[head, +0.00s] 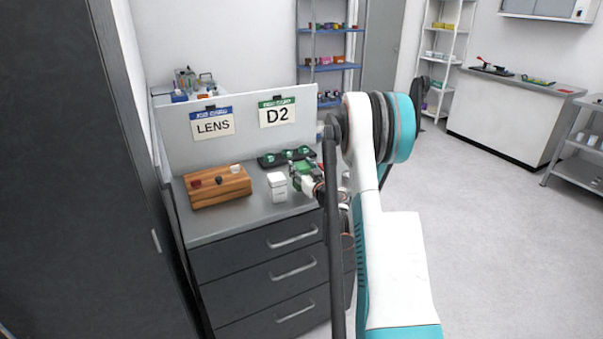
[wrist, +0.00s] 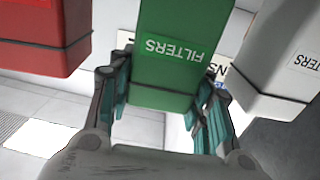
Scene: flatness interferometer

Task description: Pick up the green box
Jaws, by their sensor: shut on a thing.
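The green box (wrist: 168,75), labelled FILTERS, fills the upper middle of the wrist view. My gripper (wrist: 166,95) has a finger against each side of it and is shut on it. In the head view the green box (head: 304,168) shows small at my gripper (head: 305,181), above the right part of the grey counter (head: 246,222) and partly covered by my arm. I cannot tell whether its base touches the counter.
A white box (wrist: 285,55) is close on the right in the wrist view and shows on the counter (head: 278,187). A red box (wrist: 45,35) is close on the left. A wooden block (head: 215,188) with knobs stands at left; a black tray (head: 268,161) lies behind.

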